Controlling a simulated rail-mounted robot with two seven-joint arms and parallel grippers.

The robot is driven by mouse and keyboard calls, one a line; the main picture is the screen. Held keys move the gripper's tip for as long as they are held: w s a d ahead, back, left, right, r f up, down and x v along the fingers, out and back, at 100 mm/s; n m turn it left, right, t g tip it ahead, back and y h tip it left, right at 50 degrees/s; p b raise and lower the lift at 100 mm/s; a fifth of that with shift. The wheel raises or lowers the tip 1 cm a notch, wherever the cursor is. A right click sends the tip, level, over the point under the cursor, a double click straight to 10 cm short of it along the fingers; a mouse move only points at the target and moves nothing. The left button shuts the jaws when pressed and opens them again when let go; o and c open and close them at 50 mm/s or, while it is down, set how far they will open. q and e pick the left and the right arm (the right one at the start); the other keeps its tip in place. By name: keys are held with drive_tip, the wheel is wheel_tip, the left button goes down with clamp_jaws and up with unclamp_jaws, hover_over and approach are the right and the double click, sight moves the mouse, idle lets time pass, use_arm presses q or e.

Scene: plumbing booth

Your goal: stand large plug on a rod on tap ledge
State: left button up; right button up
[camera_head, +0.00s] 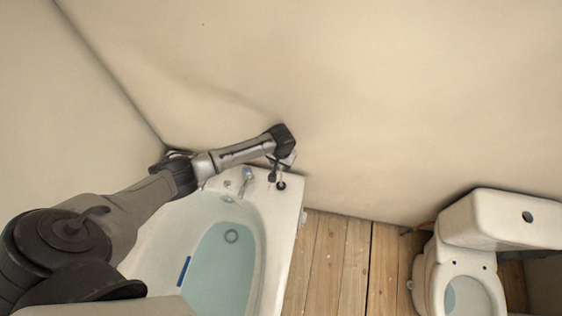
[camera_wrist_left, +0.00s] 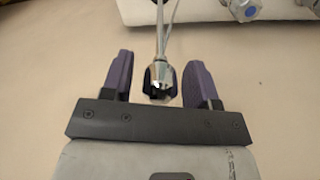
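The large plug on a rod (camera_wrist_left: 160,78) shows in the left wrist view as a chrome body with dark parts around its lower end. Its thin rod runs up to the top of the picture. It lies between the two purple fingers of my left gripper (camera_wrist_left: 160,85), with a gap on each side, so the gripper looks open around it. In the head view my left gripper (camera_head: 280,168) is over the far right corner of the bath, by the tap ledge (camera_head: 262,174). Small dark shapes there are too small to tell apart. My right gripper is out of view.
A chrome tap (camera_head: 246,177) stands on the ledge left of my gripper. The bathtub (camera_head: 279,236) holds bluish water, with a blue bar (camera_head: 184,269) at its left side. Walls are close behind. A wooden floor (camera_head: 345,262) and a toilet (camera_head: 462,262) are right.

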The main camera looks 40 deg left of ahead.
use_arm(q)
drive_tip(key=shift+o, duration=0.4)
drive_tip(key=shift+r, duration=0.1)
drive_tip(key=shift+r, duration=0.3)
wheel_tip(320, 180, up, 13)
drive_tip(key=p, duration=0.2)
